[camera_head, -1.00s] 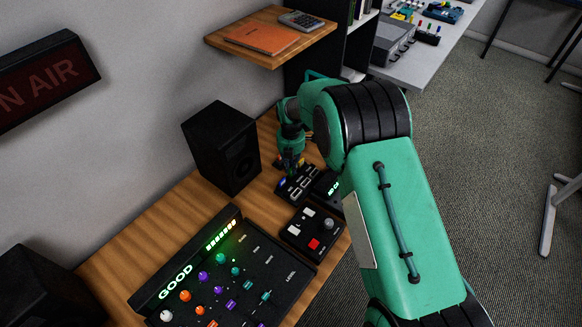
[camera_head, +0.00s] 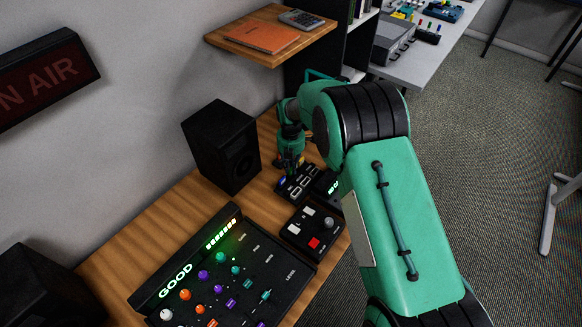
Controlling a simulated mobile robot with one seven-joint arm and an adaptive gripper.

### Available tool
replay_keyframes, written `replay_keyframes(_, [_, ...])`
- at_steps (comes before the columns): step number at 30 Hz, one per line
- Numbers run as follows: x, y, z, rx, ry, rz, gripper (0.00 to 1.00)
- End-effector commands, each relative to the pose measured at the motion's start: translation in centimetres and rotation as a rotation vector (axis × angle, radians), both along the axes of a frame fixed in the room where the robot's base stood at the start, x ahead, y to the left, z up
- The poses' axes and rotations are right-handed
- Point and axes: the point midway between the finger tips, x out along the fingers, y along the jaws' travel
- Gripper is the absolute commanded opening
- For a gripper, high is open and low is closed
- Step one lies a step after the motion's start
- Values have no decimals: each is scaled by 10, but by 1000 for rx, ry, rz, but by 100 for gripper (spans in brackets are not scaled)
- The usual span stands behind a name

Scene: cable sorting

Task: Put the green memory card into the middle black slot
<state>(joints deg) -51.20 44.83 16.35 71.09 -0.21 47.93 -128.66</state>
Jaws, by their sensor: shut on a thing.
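My gripper (camera_head: 289,164) is at the far end of the wooden desk, pointing down over the back part of a small black unit with pale-outlined slots (camera_head: 299,183). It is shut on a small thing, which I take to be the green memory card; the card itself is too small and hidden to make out. The middle slot is not clearly distinguishable, and I cannot tell whether the held thing touches the unit. A small blue patch shows at the unit's left end.
A small black display with green text (camera_head: 333,187) stands right of the slot unit, partly behind my arm. A black speaker (camera_head: 222,147) is close on the left. A button box (camera_head: 312,231) and a mixer (camera_head: 225,270) are nearer. A wooden shelf (camera_head: 232,46) hangs behind.

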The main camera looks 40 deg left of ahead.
Motion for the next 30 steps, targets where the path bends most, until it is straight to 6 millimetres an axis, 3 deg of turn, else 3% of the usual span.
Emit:
replay_keyframes(9, [0, 0, 0, 0, 0, 0, 0])
replay_keyframes(10, [0, 0, 0, 0, 0, 0, 19])
replay_keyframes(12, [0, 0, 0, 0, 0, 0, 33])
replay_keyframes(19, [0, 0, 0, 0, 0, 0, 35])
replay_keyframes(22, [0, 0, 0, 0, 0, 0, 54])
replay_keyframes(30, [0, 0, 0, 0, 0, 0, 54])
